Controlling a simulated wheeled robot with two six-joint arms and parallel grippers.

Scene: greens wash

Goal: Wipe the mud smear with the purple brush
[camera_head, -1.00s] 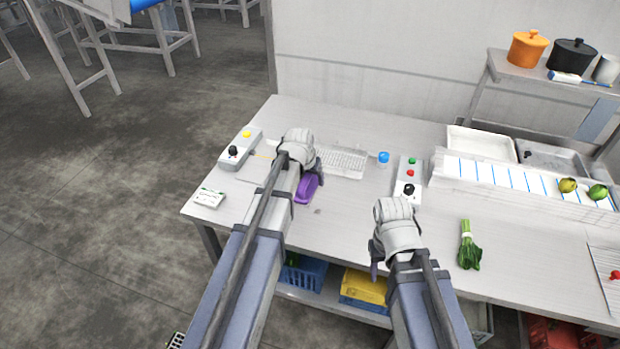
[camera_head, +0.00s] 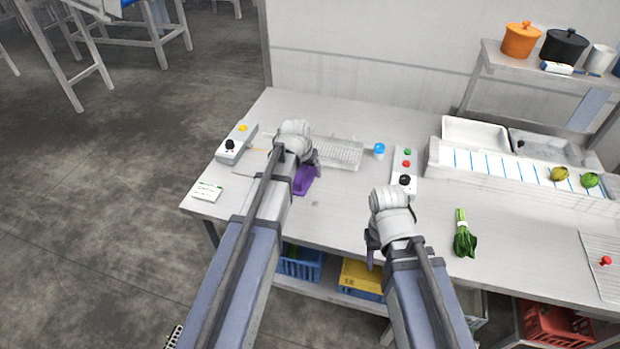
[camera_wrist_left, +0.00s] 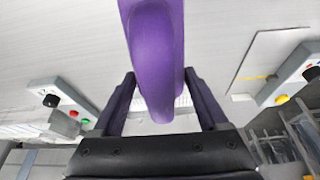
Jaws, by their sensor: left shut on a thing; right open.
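The purple brush (camera_head: 304,181) is at the left part of the worktable, partly hidden behind my left arm. My left gripper (camera_head: 313,160) is shut on it. In the left wrist view the brush (camera_wrist_left: 157,60) sits between the two fingers and extends up out of the picture. I cannot tell whether the brush touches the tabletop. My right gripper (camera_head: 372,246) is open and empty over the front edge of the table.
A control box (camera_head: 238,143) and a white card (camera_head: 207,191) lie left. A keyboard-like grid (camera_head: 340,154), blue-capped jar (camera_head: 379,150) and second control box (camera_head: 404,170) stand behind. Bound greens (camera_head: 464,235) lie right.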

